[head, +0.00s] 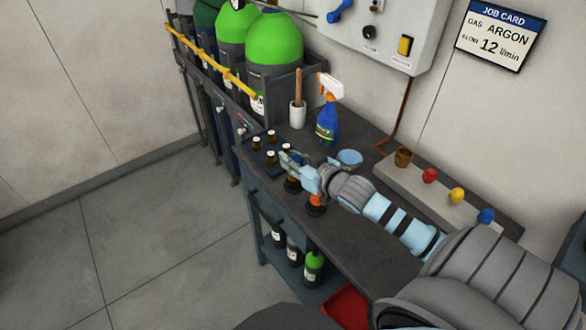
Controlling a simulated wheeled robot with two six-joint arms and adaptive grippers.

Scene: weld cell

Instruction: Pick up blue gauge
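My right gripper (291,163) reaches over the dark bench from the right, above the bottles near its front left part. Its fingers are small and overlap bottles behind them, so I cannot tell whether they are open or shut. A light blue round, dish-like thing (349,157) is on the bench just behind my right wrist. I cannot tell whether it is the blue gauge. A blue knob-like piece (486,216) is at the right end of a grey strip, beside a yellow one (456,195) and a red one (429,175). No gauge face is readable. My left gripper is not in view.
The bench (365,255) holds several small bottles (271,157), a blue spray bottle (327,122) and a white cup with a stick (298,113). Green cylinders (275,45) stand in a rack at left. The floor (140,240) is clear.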

